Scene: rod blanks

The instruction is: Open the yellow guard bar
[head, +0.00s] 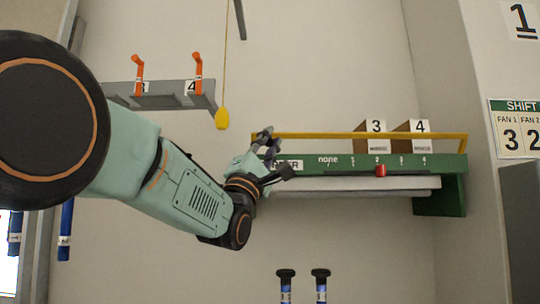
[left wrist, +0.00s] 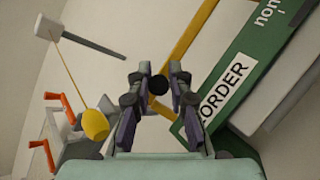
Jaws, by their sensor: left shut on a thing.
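The yellow guard bar (head: 360,135) runs level above the front of the green shelf (head: 453,192), with its right end bent down to the shelf. In the left wrist view the bar (left wrist: 193,35) slants down toward my fingertips. My left gripper (head: 268,150) is at the bar's left end. In the left wrist view its fingers (left wrist: 158,88) are closed around a dark round knob at the bar's end; the exact contact is partly hidden. My right gripper is in neither view.
Boxes marked 3 (head: 377,126) and 4 (head: 420,126) stand behind the bar. A red slider (head: 381,170) sits at 2 on the shelf's scale. A yellow pull (head: 222,118) hangs on a cord left of my gripper. Orange levers (head: 198,72) stand on a grey bracket.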

